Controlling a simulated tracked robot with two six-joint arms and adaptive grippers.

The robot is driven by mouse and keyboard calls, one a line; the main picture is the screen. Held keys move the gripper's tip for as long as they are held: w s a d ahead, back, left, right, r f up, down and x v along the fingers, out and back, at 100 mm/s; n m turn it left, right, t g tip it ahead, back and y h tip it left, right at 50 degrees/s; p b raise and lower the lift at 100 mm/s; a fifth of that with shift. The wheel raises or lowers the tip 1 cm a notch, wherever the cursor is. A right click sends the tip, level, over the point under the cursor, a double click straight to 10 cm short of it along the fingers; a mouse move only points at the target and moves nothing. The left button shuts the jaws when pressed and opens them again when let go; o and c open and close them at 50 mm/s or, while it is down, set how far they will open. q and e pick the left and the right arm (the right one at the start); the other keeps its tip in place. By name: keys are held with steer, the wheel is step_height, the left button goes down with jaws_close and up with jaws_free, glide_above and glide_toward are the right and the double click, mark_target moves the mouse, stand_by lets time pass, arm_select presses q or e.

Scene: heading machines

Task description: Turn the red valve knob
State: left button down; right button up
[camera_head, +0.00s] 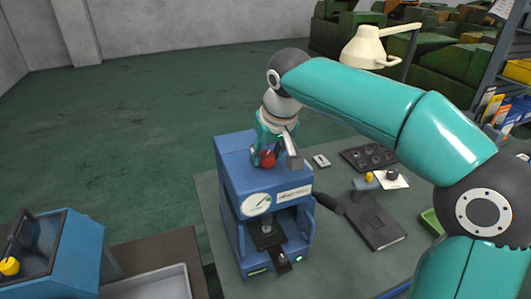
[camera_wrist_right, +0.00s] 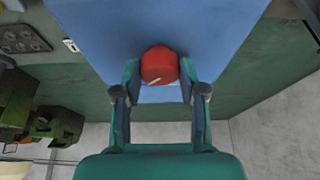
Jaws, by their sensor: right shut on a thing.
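The red valve knob (camera_head: 268,160) sits on top of the blue machine (camera_head: 235,180), near its front edge. My right gripper (camera_head: 262,152) reaches down onto the knob from above. In the right wrist view the red knob (camera_wrist_right: 159,66) lies between the two teal fingers (camera_wrist_right: 159,74), which close on it from both sides. A pale mark shows on the knob's face. The machine has a round white gauge on its front. My left gripper is not in view.
On the grey-green table are a black notebook (camera_head: 375,225), a dark tray with round recesses (camera_head: 368,157) and a small yellow-knobbed device (camera_head: 367,180). A cream lamp (camera_head: 368,48) stands behind my right arm. Another blue machine (camera_head: 55,250) is at the lower left.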

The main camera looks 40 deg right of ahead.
steer(key=n+y, duration=0.1)
steer(key=n, duration=0.1)
steer(key=n+p, duration=0.1)
steer(key=n, duration=0.1)
steer(key=shift+d+r+n+y, duration=0.15)
steer(key=shift+n+y, duration=0.15)
steer(key=shift+y, duration=0.1)
steer(key=n+y, duration=0.1)
steer(key=n, duration=0.3)
steer(key=shift+w, duration=0.1)
steer(key=shift+y, duration=0.3)
steer(key=o, duration=1.1)
steer(key=v, duration=1.1)
steer(key=shift+w+d+r, duration=0.1)
steer(key=shift+d+r, duration=0.05)
steer(key=shift+r, duration=0.25)
